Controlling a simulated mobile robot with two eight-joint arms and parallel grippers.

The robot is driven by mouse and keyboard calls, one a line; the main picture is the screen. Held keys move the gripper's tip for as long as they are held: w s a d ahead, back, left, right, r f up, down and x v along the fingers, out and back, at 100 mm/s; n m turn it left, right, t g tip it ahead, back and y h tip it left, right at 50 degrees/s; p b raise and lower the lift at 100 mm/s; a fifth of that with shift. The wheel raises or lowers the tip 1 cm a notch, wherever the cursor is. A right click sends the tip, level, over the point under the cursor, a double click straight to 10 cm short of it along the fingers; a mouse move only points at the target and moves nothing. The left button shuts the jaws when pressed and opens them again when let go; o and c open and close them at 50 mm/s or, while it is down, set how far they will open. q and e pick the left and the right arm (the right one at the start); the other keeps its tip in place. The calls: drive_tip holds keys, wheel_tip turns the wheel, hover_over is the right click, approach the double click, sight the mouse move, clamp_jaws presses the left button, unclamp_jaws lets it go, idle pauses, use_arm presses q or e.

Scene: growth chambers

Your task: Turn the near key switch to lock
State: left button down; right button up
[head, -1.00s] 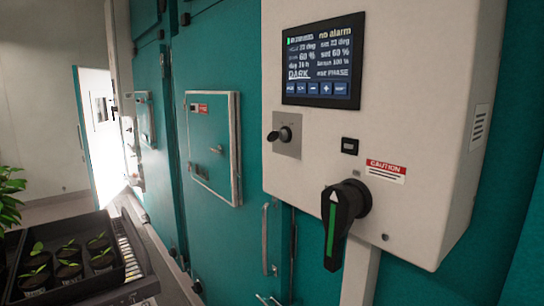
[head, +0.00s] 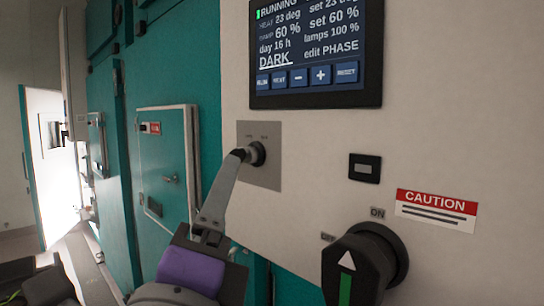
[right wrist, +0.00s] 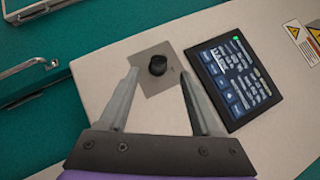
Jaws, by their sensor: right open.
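The key switch is a black knob (head: 257,153) on a square grey plate (head: 271,175), on the cream control box. It also shows in the right wrist view as a knob (right wrist: 157,66) on its plate (right wrist: 156,84). My right gripper (head: 240,158) reaches up from below, its fingertips at the knob in the head view. In the right wrist view the gripper (right wrist: 158,88) is open, with its fingers apart on either side of the knob. I cannot tell whether either finger touches it. The small plate lettering is not readable. My left gripper is not in view.
The display (head: 316,50) is above the key switch. A black rotary handle (head: 362,268) with a green stripe sits low right, near a caution label (head: 436,210). A small black-framed part (head: 365,168) is between. A teal door with a hatch (head: 168,165) stands left.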

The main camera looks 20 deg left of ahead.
sight(235, 153)
drive_tip(key=x, duration=0.9)
drive_tip(key=shift+f+p, duration=0.1)
drive_tip(key=shift+p, duration=0.3)
clamp_jaws()
